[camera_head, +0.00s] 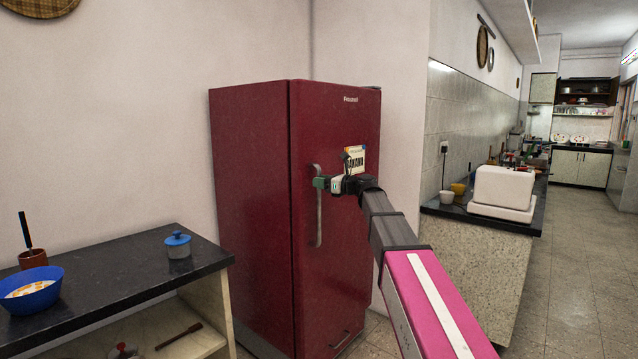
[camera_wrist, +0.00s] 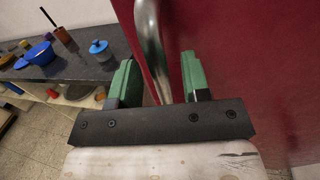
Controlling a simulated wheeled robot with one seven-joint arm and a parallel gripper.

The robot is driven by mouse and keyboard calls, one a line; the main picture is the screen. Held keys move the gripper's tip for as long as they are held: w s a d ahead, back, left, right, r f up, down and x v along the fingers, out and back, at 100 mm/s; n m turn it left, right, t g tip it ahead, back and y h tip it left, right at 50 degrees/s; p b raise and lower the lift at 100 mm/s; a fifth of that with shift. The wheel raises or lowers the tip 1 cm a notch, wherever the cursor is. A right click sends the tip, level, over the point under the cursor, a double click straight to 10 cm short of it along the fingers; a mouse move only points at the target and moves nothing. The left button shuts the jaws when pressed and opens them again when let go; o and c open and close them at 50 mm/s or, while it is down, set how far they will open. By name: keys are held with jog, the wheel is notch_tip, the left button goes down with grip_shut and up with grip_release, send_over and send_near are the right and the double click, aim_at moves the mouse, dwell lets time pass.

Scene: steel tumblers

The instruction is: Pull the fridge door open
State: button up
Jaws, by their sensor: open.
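The dark red fridge (camera_head: 250,200) stands against the wall, and its door (camera_head: 350,260) looks shut. The door fills the right of the wrist view (camera_wrist: 270,60). A vertical metal handle (camera_head: 318,230) runs along the door's left side. My gripper (camera_head: 322,183) is at the upper part of the handle. In the wrist view my two green fingers (camera_wrist: 158,72) are apart, and the curved handle (camera_wrist: 149,38) passes in the gap between them. I cannot tell whether either finger touches it.
A black-topped table (camera_head: 110,275) with a blue bowl (camera_head: 30,289) and a blue-lidded jar (camera_head: 178,245) stands left of the fridge. A counter (camera_head: 480,265) with a white box (camera_head: 503,187) is on the right. A magnet or note (camera_head: 355,159) is on the door.

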jog(key=shift+w+a, duration=0.25)
jog(key=shift+a, duration=0.3)
grip_shut()
jog(key=shift+d, duration=0.1)
